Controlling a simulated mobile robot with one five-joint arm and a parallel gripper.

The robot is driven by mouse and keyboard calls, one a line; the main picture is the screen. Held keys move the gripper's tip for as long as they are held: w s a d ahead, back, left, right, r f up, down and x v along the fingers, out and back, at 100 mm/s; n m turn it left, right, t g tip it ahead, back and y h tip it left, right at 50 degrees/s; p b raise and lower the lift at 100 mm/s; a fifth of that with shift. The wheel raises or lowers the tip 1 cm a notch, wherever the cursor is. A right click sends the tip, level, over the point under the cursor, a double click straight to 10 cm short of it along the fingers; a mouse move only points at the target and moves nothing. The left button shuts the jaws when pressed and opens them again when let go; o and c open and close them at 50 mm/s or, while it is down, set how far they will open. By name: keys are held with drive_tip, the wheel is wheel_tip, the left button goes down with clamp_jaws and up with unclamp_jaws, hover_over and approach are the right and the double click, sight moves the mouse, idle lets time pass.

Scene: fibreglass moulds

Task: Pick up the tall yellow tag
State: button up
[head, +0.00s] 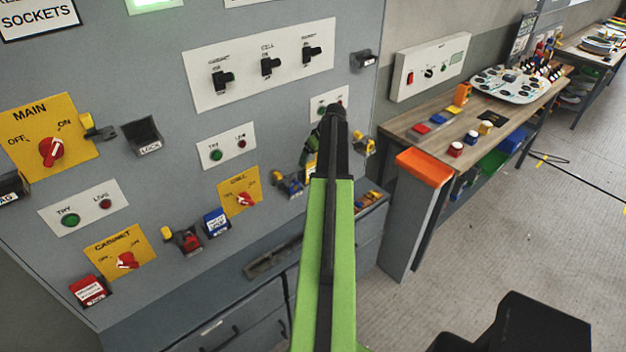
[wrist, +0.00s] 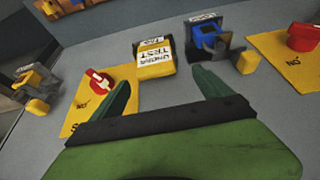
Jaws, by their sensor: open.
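The tall yellow tag (wrist: 157,70) is in the upper middle of the wrist view, with a white label reading "UNDER TEST" upside down. It sits in a holder on the grey panel. In the head view, only a yellow sliver of it (head: 311,166) shows beside my arm; the rest is hidden. My gripper (wrist: 163,92) is open, its two dark green fingers apart, with the tag beyond and between them in the wrist view. Nothing is between the fingers. In the head view my arm covers much of the gripper.
A blue padlock (wrist: 206,42) hangs in a holder right of the tag in the wrist view. A red switch on a yellow plate (wrist: 97,82) lies close to the left finger. A wooden bench (head: 480,115) stands right of the panel; the floor (head: 540,220) beside it is mostly clear.

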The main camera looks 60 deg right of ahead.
sight(313, 161)
drive_tip(key=b+x, duration=0.5)
drive_tip(key=shift+d+f, duration=0.15)
drive_tip(key=shift+d, duration=0.25)
drive_tip(key=c, duration=1.4)
drive_tip(key=shift+r+p, duration=0.25)
drive_tip(key=shift+p, duration=0.05)
